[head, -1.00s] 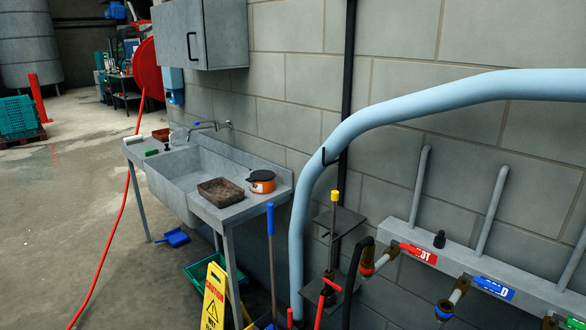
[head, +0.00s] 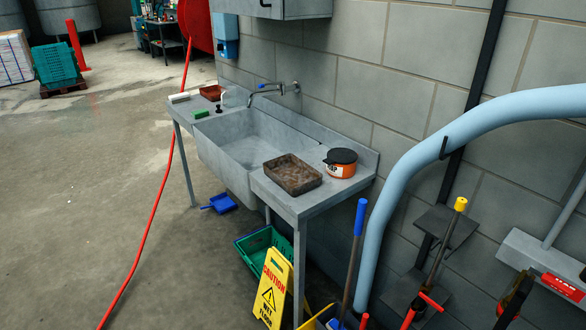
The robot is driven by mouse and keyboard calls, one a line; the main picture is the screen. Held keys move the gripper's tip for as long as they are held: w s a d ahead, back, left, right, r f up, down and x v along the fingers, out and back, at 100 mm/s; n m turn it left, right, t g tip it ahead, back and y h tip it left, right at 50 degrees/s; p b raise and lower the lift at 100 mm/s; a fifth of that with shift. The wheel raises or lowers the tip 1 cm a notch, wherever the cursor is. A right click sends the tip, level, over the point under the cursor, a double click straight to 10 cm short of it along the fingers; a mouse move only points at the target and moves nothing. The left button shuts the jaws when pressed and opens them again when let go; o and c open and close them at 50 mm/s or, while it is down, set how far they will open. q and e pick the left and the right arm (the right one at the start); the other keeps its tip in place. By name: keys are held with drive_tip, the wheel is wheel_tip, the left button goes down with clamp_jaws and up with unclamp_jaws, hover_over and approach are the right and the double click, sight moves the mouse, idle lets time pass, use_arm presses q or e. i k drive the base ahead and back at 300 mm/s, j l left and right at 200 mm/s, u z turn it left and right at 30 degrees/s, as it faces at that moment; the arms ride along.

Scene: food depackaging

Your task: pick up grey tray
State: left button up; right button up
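A dirty brown-grey rectangular tray (head: 292,175) lies on the right-hand worktop of the grey sink unit in the head view. It looks stained, and it is the only tray I can make out on that worktop. An orange pot with a black lid (head: 341,163) stands just right of it, close to the wall. Neither of my grippers shows in the head view.
The sink basin (head: 243,150) is left of the tray. A yellow caution sign (head: 272,289), a green crate (head: 262,246) and a blue-handled pole (head: 358,226) stand by the unit's front right. A red hose (head: 150,225) crosses the floor. Open floor lies left.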

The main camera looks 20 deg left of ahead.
sight(291, 173)
drive_tip(key=i+j+z, duration=0.2)
drive_tip(key=i+j, duration=0.35)
drive_tip(key=i, duration=0.15)
drive_tip(key=i+z, duration=0.1)
drive_tip(key=i, duration=0.25)
